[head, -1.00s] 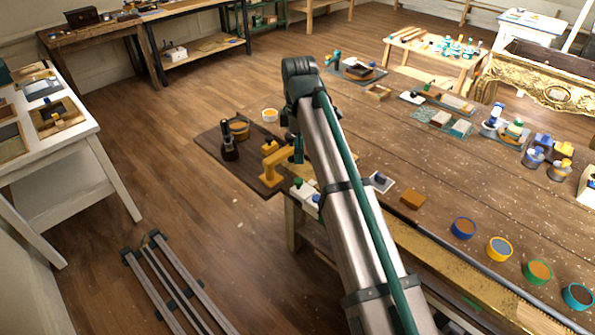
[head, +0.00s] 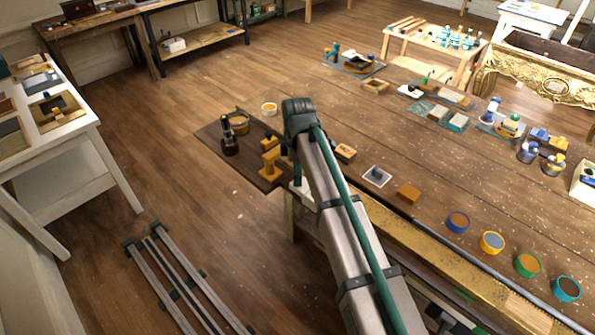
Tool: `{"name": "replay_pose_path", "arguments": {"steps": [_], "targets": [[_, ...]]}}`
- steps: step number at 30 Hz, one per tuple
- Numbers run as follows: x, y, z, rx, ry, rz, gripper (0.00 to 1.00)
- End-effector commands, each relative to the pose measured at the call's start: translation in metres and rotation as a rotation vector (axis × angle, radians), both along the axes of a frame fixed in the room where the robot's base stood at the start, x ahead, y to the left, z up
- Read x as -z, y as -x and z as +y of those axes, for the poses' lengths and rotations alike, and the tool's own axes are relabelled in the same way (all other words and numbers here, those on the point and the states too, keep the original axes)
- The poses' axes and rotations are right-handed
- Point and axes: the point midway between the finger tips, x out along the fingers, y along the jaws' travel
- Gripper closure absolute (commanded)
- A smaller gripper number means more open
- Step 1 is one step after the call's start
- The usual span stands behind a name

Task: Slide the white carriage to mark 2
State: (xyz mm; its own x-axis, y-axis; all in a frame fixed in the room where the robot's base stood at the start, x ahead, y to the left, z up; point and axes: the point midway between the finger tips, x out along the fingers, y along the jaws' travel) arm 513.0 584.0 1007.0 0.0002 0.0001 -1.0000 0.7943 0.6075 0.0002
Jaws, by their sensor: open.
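A small white piece (head: 303,189) shows beside my arm at the near edge of the workbench (head: 440,200). It is mostly hidden behind the arm, and I cannot tell whether it is the white carriage. No numbered marks can be read. A long gold strip (head: 430,245) with a dark rod runs along the bench's near edge. My arm crosses the middle of the picture and bends over near the bench's left end. My gripper is hidden behind the arm, so its place relative to the carriage does not show.
A dark board (head: 228,165) left of the arm holds a black upright tool (head: 229,137) and a yellow stand (head: 270,160).

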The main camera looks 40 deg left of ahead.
Motion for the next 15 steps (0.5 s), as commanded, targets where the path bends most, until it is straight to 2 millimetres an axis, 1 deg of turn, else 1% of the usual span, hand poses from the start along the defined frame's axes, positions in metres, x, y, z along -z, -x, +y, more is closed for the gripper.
{"name": "replay_pose_path", "arguments": {"steps": [5, 8, 15], "targets": [[0.0, 0.0, 0.0, 0.0, 0.0, 0.0, 0.45], [-0.0001, 0.0, 0.0, 0.0, 0.0, 0.0, 0.6], [-0.0003, 0.0001, -0.0001, 0.0, 0.0, 0.0, 1.0]]}}
